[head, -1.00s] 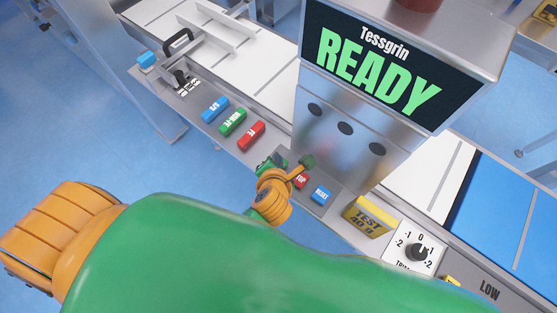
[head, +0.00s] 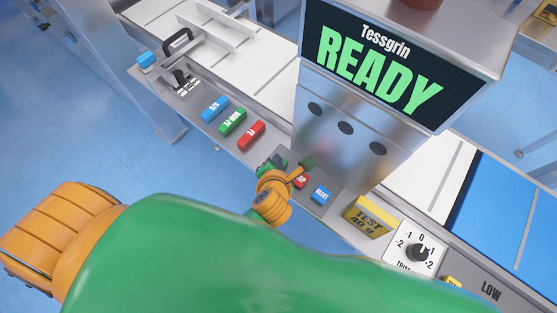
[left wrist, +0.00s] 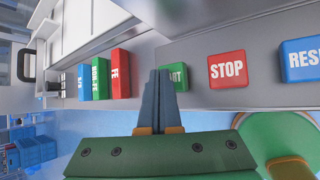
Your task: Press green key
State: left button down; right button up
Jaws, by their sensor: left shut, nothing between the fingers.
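The green key (left wrist: 180,76), lettered "...ART", is on the grey panel in the left wrist view, between a red block and the red STOP key (left wrist: 227,69). My left gripper (left wrist: 165,78) is shut and empty, with its fingertips in front of the key's left part. I cannot tell whether they touch it. In the head view my left gripper (head: 272,165) is over the panel, left of the red STOP key (head: 301,181), and mostly hides the green key. My right gripper is not in view.
Blue, green and red (head: 251,135) lettered blocks stand left of the gripper. A blue RESET key (head: 321,194), a yellow TEST block (head: 367,216) and a trim dial (head: 417,252) lie to the right. The metal housing, with a READY screen (head: 380,65), rises behind the keys.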

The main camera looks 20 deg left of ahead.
pick_arm(q)
jog(key=shift+f+b, duration=0.3)
jog(key=shift+f, duration=0.25)
jog(key=shift+r, duration=0.15)
dwell(0.5)
jog(key=shift+r+p, duration=0.85)
jog(key=shift+p, duration=0.3)
notch_tip(320, 180, up, 5)
jog(key=p, duration=0.5)
jog(key=shift+r+p, duration=0.15)
jog(key=shift+p, duration=0.25)
jog(key=shift+f, duration=0.2)
